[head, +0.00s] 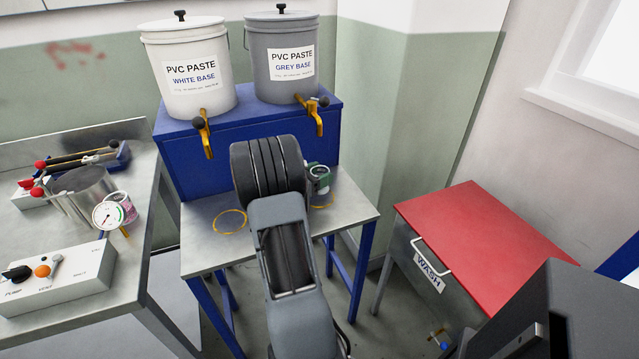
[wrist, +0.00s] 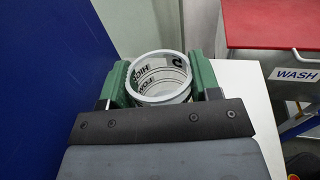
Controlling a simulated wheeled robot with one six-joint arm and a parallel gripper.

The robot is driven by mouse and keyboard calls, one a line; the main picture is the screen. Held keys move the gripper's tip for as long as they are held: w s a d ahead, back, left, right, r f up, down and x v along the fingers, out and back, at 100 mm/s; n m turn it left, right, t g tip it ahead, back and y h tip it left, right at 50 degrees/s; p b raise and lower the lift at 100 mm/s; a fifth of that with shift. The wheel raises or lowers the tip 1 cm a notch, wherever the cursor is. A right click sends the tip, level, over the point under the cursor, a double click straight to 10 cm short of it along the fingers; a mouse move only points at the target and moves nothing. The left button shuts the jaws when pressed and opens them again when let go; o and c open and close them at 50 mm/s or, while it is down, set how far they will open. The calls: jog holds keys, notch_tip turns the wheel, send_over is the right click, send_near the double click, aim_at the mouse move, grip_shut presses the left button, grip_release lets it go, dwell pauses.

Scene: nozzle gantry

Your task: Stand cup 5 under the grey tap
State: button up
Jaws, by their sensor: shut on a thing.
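Cup 5 (wrist: 161,76), a pale cup with black print and a 5, shows in the wrist view between the green finger pads of my gripper (wrist: 160,84). My gripper is shut on it. In the head view the cup's rim (head: 319,171) shows just right of my arm, below the grey tap (head: 316,115) on the grey bucket (head: 281,60). A yellow ring (head: 328,204) on the steel table is partly visible below the cup. My arm hides much of the gripper and cup, so I cannot tell whether the cup's base touches the table.
The white bucket (head: 188,65) with its own tap (head: 204,134) stands left on the blue stand (head: 190,165). A second yellow ring (head: 229,222) is empty. A red-topped wash bin (head: 485,235) stands right. A bench with a gauge (head: 108,215) and pump box (head: 55,280) is left.

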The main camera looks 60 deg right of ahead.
jog(key=shift+f, duration=1.6)
jog(key=shift+f+b, duration=0.1)
jog(key=shift+b, duration=0.2)
jog(key=o, duration=0.9)
